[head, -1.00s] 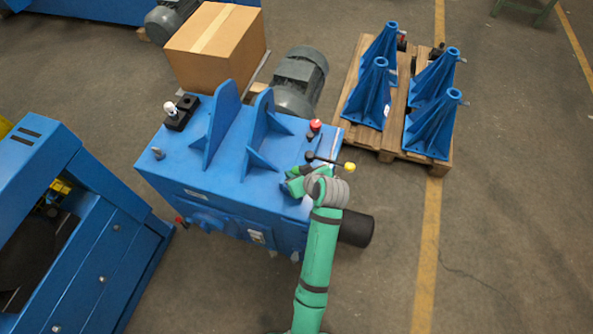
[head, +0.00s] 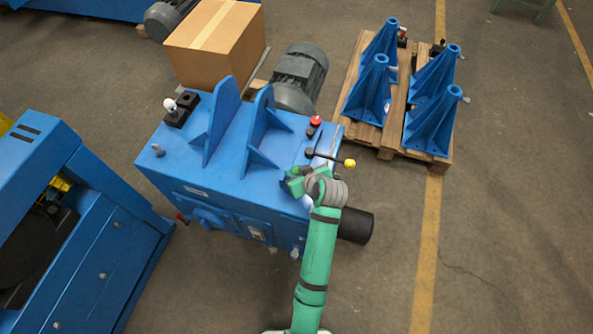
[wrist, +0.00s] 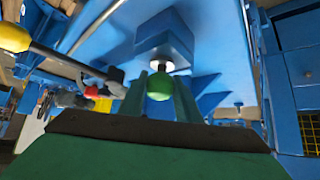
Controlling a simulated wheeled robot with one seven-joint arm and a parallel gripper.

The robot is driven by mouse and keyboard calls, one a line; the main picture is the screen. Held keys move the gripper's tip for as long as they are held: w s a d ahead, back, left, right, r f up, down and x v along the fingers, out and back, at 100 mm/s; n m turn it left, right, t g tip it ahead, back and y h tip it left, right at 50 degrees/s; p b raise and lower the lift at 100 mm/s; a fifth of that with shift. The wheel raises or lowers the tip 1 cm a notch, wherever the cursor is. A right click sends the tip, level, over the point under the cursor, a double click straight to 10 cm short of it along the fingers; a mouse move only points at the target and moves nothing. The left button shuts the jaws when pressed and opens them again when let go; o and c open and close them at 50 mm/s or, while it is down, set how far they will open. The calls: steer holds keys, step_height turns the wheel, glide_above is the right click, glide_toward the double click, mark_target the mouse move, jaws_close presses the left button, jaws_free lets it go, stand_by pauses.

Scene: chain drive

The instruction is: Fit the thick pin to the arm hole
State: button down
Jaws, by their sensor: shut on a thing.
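My gripper (wrist: 160,105) is shut on a pin with a round green knob (wrist: 160,86), seen between the fingers in the wrist view. A short bright shank shows just beyond the knob, in front of a blue block (wrist: 165,50); I cannot tell whether it enters the block. In the head view my gripper (head: 292,186) is over the front right of the blue machine (head: 225,168), and the pin is hidden there. A lever arm with a yellow knob (head: 349,163) lies just behind the gripper; it also shows in the wrist view (wrist: 60,57). I cannot make out the arm hole.
A red-knobbed lever (head: 315,121) stands behind the arm. A black block (head: 181,110) with a white-knobbed pin is at the back left of the machine top. Two upright blue plates (head: 222,118) rise from the middle. A pallet (head: 384,139) with blue stands is at the right.

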steer(key=shift+f, duration=0.1)
steer(key=c, duration=1.2)
jaws_free()
steer(key=shift+s, duration=0.1)
steer(key=v, duration=1)
steer(key=shift+s+d+r, duration=0.15)
steer(key=shift+d+r, duration=0.05)
steer(key=shift+r, duration=0.1)
